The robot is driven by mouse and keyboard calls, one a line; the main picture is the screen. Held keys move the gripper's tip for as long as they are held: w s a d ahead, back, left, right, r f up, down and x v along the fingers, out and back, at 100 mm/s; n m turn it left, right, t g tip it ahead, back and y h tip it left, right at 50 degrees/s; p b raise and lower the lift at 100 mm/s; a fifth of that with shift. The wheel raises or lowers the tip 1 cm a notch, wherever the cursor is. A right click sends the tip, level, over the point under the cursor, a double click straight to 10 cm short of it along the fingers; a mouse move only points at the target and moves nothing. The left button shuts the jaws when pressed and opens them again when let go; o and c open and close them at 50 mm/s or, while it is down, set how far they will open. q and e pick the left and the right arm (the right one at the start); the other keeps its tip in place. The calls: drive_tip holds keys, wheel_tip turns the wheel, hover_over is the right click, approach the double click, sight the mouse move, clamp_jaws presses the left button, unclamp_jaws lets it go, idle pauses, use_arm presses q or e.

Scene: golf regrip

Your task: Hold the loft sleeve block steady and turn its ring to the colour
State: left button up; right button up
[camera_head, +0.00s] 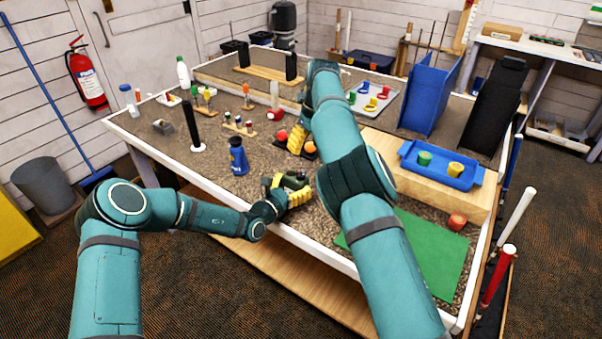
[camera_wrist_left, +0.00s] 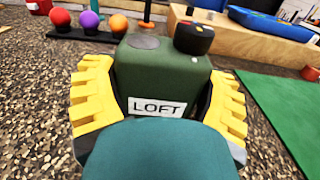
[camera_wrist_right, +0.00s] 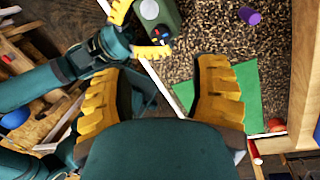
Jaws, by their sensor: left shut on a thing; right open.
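The loft sleeve block (camera_wrist_left: 160,75) is dark green with a white LOFT label (camera_wrist_left: 157,106), a grey disc on top and a black ring (camera_wrist_left: 193,40) bearing a small red mark. My left gripper (camera_head: 289,195) is shut on the block from both sides near the table's front edge. In the right wrist view the block (camera_wrist_right: 170,14) is at the top, and small coloured marks show on its ring (camera_wrist_right: 160,31). My right gripper (camera_wrist_right: 162,85) is open and empty, apart from the block. In the head view its yellow finger (camera_head: 298,138) shows behind the block, partly hidden by my arm.
A blue bottle (camera_head: 238,158) stands left of the block. A rack with coloured balls (camera_wrist_left: 90,27) lies behind it. A green mat (camera_head: 425,250) and a wooden platform with a blue tray (camera_head: 440,170) are to the right.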

sight(301, 173)
drive_tip(key=shift+m+t+h, duration=0.3)
drive_tip(key=shift+m+h, duration=0.2)
drive_tip(key=shift+h, duration=0.4)
drive_tip(key=f, duration=0.3)
drive_tip(key=a+f, duration=0.1)
drive_tip(key=f, duration=0.5)
drive_tip(key=shift+s+a+f, duration=0.1)
drive_tip(key=shift+s+a, duration=0.05)
drive_tip(key=shift+a, duration=0.2)
clamp_jaws()
